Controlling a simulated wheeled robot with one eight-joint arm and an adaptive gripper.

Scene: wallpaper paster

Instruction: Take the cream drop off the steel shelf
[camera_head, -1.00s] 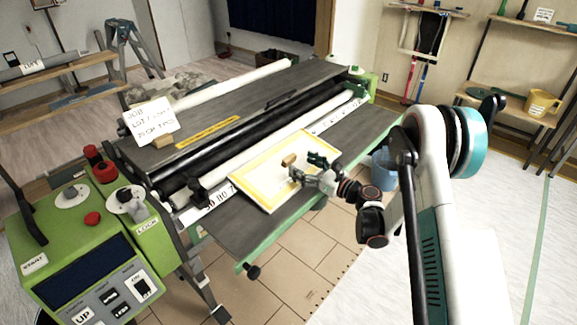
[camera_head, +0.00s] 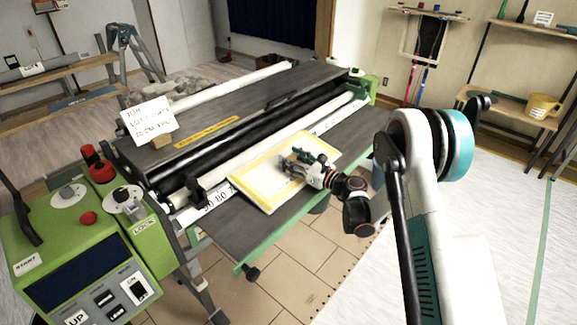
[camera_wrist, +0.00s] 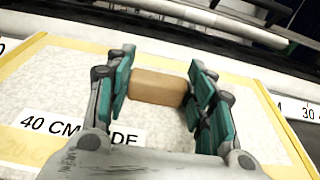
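The cream drop (camera_head: 249,180) is a pale sheet with a yellow border. It lies flat on the grey steel shelf (camera_head: 232,227) at the front of the green machine. It also shows in the wrist view (camera_wrist: 70,78), with a partly covered "40 CM" label. A small tan block (camera_wrist: 158,87) is between my gripper's teal fingers (camera_wrist: 160,85). The fingers are very close to its two ends; I cannot tell whether they press on it. In the head view my gripper (camera_head: 296,160) is low over the drop and hides the block.
The control box (camera_head: 85,262) stands at the left. A white roller (camera_head: 265,140) and number strip lie behind the drop. A blue bucket (camera_head: 377,176) is beyond my forearm. Tiled floor is clear in front.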

